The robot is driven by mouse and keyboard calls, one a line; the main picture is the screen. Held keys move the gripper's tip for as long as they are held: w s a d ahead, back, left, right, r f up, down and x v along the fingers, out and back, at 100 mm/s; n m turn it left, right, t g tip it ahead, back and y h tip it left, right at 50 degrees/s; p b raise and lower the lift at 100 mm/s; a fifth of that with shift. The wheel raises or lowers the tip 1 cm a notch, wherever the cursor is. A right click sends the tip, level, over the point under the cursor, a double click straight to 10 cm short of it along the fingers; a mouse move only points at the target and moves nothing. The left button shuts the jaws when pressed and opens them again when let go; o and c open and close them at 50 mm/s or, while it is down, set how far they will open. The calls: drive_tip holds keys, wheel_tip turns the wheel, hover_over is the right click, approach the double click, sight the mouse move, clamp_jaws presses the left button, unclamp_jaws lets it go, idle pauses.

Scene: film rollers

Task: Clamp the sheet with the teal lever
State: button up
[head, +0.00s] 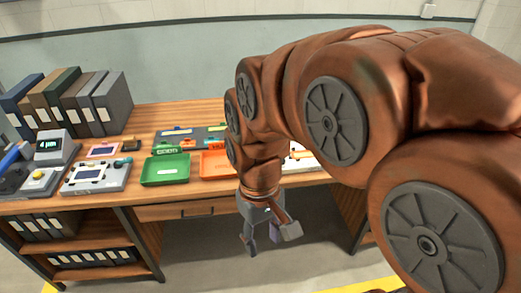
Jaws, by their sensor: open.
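My gripper (268,240) hangs in front of the wooden workbench (160,212), below the level of its top. It is open with nothing between its fingers, pointing down. A grey device (97,178) with a pale panel and dark bars lies on the left of the bench. A white flat item (302,155) lies right of my arm, partly hidden by it. I cannot tell which of these is the sheet.
A green tray (152,174) and an orange tray (210,172) lie near the bench's front edge. Several binders (115,103) stand at the back left. A small device with a screen (50,146) is at left. My arm covers the right side. Floor before the bench is free.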

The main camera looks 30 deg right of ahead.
drive_tip(key=w+d+n+y, duration=0.15)
drive_tip(key=w+d, duration=0.45)
drive_tip(key=w, duration=0.7)
drive_tip(key=w+d+n, duration=0.2)
drive_tip(key=w+d, duration=0.4)
drive_tip(key=w, duration=0.7)
drive_tip(key=w+d+f+n+t, duration=0.1)
drive_tip(key=w+d+f+n, duration=0.1)
drive_tip(key=w+d+f, duration=0.2)
drive_tip(key=w+d+f+n+t+y, duration=0.1)
drive_tip(key=w+d+f, duration=0.3)
drive_tip(key=d, duration=0.4)
drive_tip(key=w+d+f+n+y, duration=0.1)
drive_tip(key=w+d+f+n, duration=0.1)
drive_tip(key=w+d+f, duration=0.2)
drive_tip(key=shift+w+d+f+n+t+y+p, duration=0.15)
drive_tip(key=shift+w+d+f+n+t+p, duration=0.05)
drive_tip(key=shift+w+d, duration=0.4)
drive_tip(key=shift+w+d+f+n+t+y+p, duration=0.1)
drive_tip(key=shift+w+d+f+n+t+p, duration=0.1)
drive_tip(key=shift+w+d, duration=0.35)
drive_tip(key=shift+n, duration=0.25)
drive_tip(key=shift+d+p+x, duration=0.2)
drive_tip(key=shift+p+x, duration=0.45)
drive_tip(key=shift+x, duration=1.45)
drive_tip(key=shift+d+p+x, duration=0.2)
drive_tip(key=shift+p+x, duration=0.4)
drive_tip(key=shift+x, duration=1.45)
drive_tip(key=shift+f, duration=0.15)
drive_tip(key=shift+c, duration=0.2)
